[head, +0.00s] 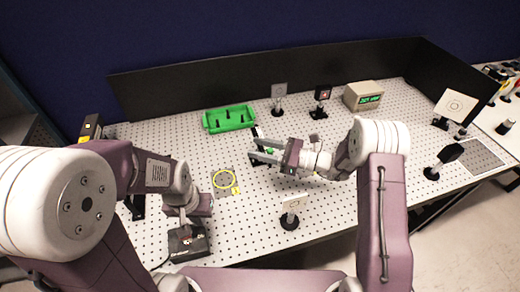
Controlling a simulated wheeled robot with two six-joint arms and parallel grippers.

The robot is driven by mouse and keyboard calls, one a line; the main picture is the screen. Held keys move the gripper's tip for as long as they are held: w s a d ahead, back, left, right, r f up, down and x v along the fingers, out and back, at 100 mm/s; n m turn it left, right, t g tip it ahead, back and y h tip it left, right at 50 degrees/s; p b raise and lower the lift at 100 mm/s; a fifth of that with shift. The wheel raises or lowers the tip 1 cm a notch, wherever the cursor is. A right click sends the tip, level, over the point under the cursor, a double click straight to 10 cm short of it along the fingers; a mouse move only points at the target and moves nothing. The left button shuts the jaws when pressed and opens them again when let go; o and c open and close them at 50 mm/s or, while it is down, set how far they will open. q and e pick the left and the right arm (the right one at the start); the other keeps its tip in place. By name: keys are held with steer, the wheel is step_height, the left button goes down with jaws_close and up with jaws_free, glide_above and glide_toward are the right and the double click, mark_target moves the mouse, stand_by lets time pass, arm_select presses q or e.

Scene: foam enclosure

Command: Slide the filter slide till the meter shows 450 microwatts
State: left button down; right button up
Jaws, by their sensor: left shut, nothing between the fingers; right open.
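The meter (363,96) is a beige box at the back right with a lit green display, too small to read surely. My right gripper (257,149) is open over the middle of the board, fingers pointing left. A dark and pale upright piece (257,132), possibly part of the filter slide, shows just behind its fingers. A small green spot shows between the fingers. The gripper hides much of this part, so contact cannot be told. My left gripper (184,219) is shut and empty, pointing down by a dark box (188,243) at the front left.
A green tray (229,118) holding dark posts stands at the back. Mounted optics (278,97), (321,101) stand right of it. A pale card on a post (292,212) stands in front of my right gripper. Black panels line the back and right.

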arm_select(q)
steer(key=shift+s+d+r, duration=0.2)
steer(key=shift+s+d, duration=0.05)
steer(key=shift+s, duration=0.3)
steer(key=shift+f, duration=0.2)
steer(key=shift+w+f+b, duration=0.15)
steer(key=shift+f+b, duration=0.7)
steer(key=shift+b, duration=0.2)
steer(key=shift+a, duration=0.15)
arm_select(e)
steer(key=v, duration=0.9)
steer(key=shift+s+d+r, duration=0.25)
steer(key=shift+s, duration=0.25)
arm_select(q)
steer(key=shift+w, duration=0.1)
arm_select(e)
steer(key=shift+d, duration=0.15)
